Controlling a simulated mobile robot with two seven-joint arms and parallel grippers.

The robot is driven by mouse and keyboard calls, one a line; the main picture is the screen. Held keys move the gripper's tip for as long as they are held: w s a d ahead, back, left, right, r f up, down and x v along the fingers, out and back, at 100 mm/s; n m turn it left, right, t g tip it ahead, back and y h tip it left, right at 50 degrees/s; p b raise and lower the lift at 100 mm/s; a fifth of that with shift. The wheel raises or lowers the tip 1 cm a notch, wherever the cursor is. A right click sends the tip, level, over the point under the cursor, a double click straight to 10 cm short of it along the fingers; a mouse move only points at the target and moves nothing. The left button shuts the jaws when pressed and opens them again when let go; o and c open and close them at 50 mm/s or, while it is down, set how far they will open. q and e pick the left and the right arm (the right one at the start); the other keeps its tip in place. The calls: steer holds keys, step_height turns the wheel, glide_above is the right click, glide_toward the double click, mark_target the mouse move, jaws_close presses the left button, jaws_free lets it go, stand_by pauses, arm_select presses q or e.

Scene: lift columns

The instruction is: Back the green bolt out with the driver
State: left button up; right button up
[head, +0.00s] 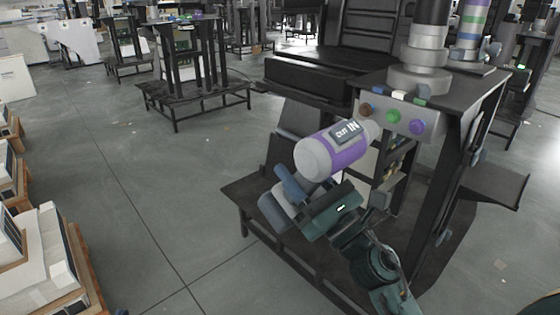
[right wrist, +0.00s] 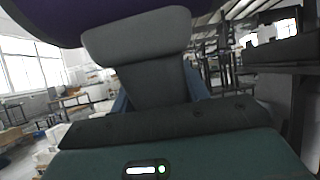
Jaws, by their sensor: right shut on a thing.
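The driver (head: 345,158) is a fat purple and pale grey cylinder with a dark panel reading OUT and IN. Its narrow nose points up and right at the grey block (head: 431,123). The green bolt (head: 393,116) sits in the middle of the block's front face, between a brown bolt (head: 365,109) and a purple bolt (head: 416,127). The nose overlaps the area just below the brown and green bolts; I cannot tell whether it touches. My right gripper (head: 283,198) is shut on the driver's grey handle, also seen in the right wrist view (right wrist: 150,75). My left gripper is not in view.
The block is on a dark stand with a grey column (head: 424,60) above and a wide low base plate (head: 290,235). A dark ledge (head: 498,185) juts out at right. Crates (head: 45,255) line the left edge. The floor between is clear.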

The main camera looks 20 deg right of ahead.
steer(key=shift+w+r, duration=0.15)
steer(key=shift+w, duration=0.2)
steer(key=shift+w+d+b, duration=0.15)
steer(key=shift+w+d, duration=0.2)
steer(key=shift+d, duration=0.6)
steer(key=shift+w+d+b, duration=0.15)
steer(key=shift+w+d, duration=0.15)
steer(key=shift+d, duration=0.6)
steer(key=shift+w+d+b, duration=0.15)
steer(key=shift+w+d, duration=0.2)
steer(key=shift+d, duration=0.6)
steer(key=shift+w+d, duration=0.15)
steer(key=shift+d, duration=0.15)
steer(key=shift+w+d+r+b, duration=0.1)
steer(key=shift+w+d+b, duration=0.1)
steer(key=shift+d+b, duration=0.35)
steer(key=shift+s+a, duration=0.2)
steer(key=shift+a, duration=0.2)
stand_by(1.9)
steer(key=shift+s+a+p, duration=0.15)
steer(key=shift+s+a, duration=0.2)
steer(key=shift+a, duration=0.45)
steer(key=shift+s+a+p, duration=0.1)
steer(key=shift+s+a, duration=0.2)
steer(key=shift+a, duration=0.55)
steer(key=shift+s+a+p, duration=0.15)
steer(key=shift+s+a, duration=0.2)
steer(key=shift+a, duration=0.45)
